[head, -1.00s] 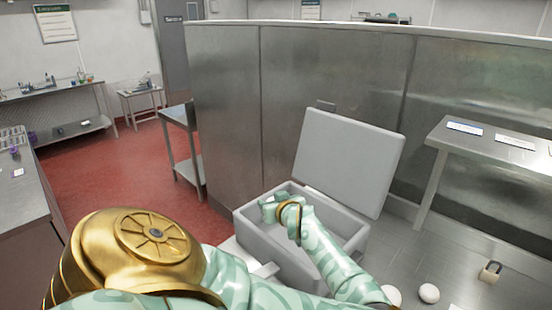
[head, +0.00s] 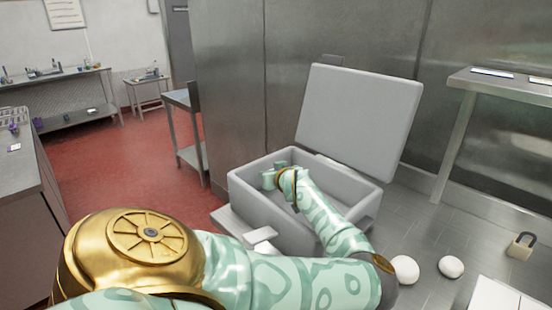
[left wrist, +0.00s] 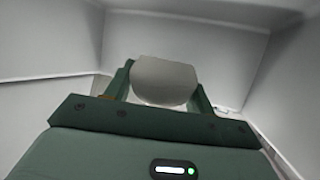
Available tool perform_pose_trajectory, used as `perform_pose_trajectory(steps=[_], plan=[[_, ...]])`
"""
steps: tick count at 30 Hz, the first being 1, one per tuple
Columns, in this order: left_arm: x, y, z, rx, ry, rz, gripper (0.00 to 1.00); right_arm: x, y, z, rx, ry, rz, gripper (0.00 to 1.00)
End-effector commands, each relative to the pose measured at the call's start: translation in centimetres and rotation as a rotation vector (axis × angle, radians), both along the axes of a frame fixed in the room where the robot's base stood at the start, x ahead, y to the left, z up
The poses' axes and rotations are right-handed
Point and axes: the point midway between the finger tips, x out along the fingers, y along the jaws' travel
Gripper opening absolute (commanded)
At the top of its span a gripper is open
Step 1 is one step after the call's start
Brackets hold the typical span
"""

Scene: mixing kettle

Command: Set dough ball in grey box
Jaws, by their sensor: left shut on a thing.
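The grey box (head: 245,203) stands open on the metal surface, its lid (head: 360,120) tilted up at the back. My left gripper (head: 272,177) reaches down inside the box, near its back left. In the left wrist view the left gripper (left wrist: 162,88) is shut on a pale, rounded dough ball (left wrist: 165,76), with grey box walls around it. In the head view this ball is hidden by the gripper. Whether it touches the box floor I cannot tell. My right gripper is not in view.
Two white balls (head: 404,269) (head: 451,266) lie on the metal surface right of the box. A metal shelf (head: 500,84) stands at the right, and a metal wall rises behind the box.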

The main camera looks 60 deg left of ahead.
Motion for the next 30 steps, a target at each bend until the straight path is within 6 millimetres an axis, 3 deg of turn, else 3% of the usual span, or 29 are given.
perform_pose_trajectory(steps=[21, 22, 24, 30], plan=[[0.0, 0.0, -1.0, 0.003, -0.002, 0.001, 0.29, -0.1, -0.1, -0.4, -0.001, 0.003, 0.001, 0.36], [0.0, 0.0, -1.0, 0.002, -0.003, 0.000, 0.59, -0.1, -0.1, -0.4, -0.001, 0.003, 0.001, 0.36], [0.0, 0.0, -1.0, 0.002, -0.002, 0.001, 0.75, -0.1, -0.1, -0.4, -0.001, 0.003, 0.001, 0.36], [0.0, 0.0, -1.0, 0.002, -0.002, 0.001, 0.75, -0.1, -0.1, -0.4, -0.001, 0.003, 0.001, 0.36]])
